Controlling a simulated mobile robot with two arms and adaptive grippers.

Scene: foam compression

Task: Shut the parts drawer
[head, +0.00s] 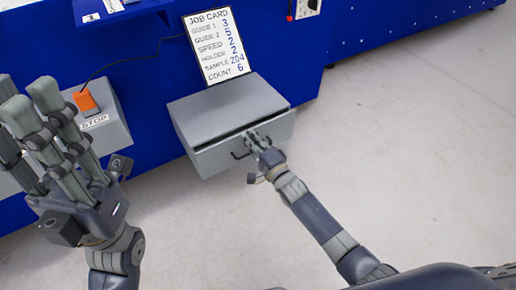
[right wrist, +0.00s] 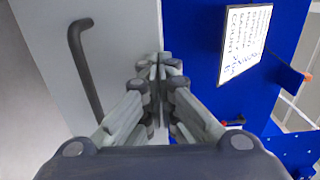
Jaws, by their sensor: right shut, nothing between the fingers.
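The parts drawer (head: 215,157) is in a grey box (head: 225,105) on the side of the blue machine. A dark gap shows between the box top and the drawer front, so it stands slightly open. The dark bar handle (head: 238,154) is on the front and also shows in the right wrist view (right wrist: 84,65). My right gripper (head: 254,138) is shut and empty at the drawer front, right of the handle in the head view. Whether its fingertips touch the front I cannot tell. My left gripper (head: 32,95) is raised at the left, fingers apart, away from the drawer.
A job card (head: 216,47) stands behind the grey box. A grey stop box (head: 105,125) with an orange button (head: 86,101) is to the left, with a black cable running from it. The pale floor (head: 410,130) at the right is clear.

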